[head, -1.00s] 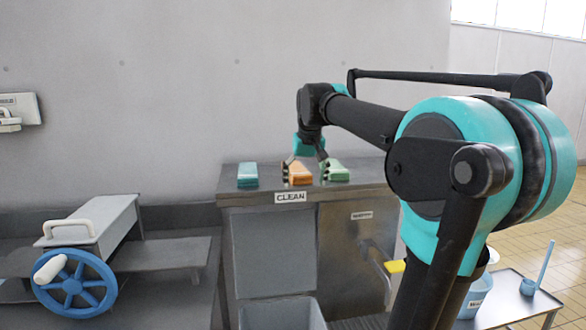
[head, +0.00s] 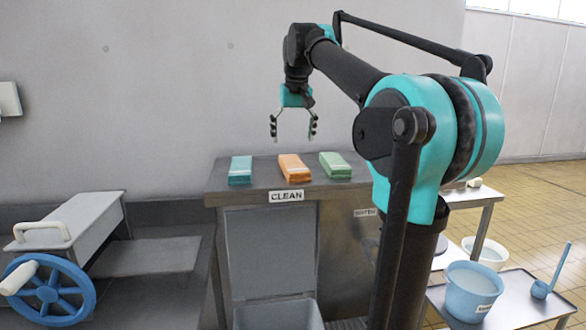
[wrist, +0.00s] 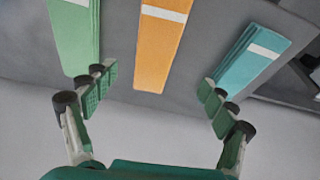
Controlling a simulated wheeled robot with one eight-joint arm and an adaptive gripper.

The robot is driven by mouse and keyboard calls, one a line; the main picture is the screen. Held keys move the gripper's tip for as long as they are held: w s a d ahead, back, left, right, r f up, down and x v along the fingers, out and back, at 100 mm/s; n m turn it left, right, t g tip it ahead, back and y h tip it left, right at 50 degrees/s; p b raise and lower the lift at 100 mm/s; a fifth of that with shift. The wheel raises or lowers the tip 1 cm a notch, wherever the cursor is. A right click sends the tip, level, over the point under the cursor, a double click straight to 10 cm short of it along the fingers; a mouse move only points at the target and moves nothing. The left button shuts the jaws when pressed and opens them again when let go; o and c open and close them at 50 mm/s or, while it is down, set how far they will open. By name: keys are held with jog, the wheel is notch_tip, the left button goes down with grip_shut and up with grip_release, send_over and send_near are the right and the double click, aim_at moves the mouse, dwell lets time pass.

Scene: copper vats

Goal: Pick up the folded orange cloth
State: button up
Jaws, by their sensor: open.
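The folded orange cloth (head: 294,167) lies flat on the dark counter top, between a teal cloth and a green cloth. It has a pale band across it. My gripper (head: 293,134) is open and empty, above and a little behind the orange cloth in the head view, with a clear gap below the fingertips. In the wrist view the orange cloth (wrist: 160,50) appears between the two spread fingers (wrist: 152,95) and beyond them, not touched by either.
The teal cloth (head: 240,170) lies to the left and the green cloth (head: 334,165) close on the right. A "CLEAN" label (head: 286,196) is on the counter's front edge. A grey wall (head: 150,90) stands behind. A blue handwheel (head: 48,292) is at lower left.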

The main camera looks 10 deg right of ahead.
send_over(293, 162)
jog(key=s, duration=0.3)
jog(key=x, duration=0.4)
jog(key=shift+s+a+f, duration=0.2)
jog(key=shift+s+a, duration=0.05)
jog(key=shift+s, duration=0.1)
jog(key=shift+d+x, duration=0.15)
jog(key=shift+x, duration=1.2)
jog(key=shift+d+x, duration=0.2)
jog(key=shift+x, duration=1.1)
jog(key=shift+w+r, duration=0.1)
jog(key=shift+w, duration=0.1)
jog(key=c, duration=1.4)
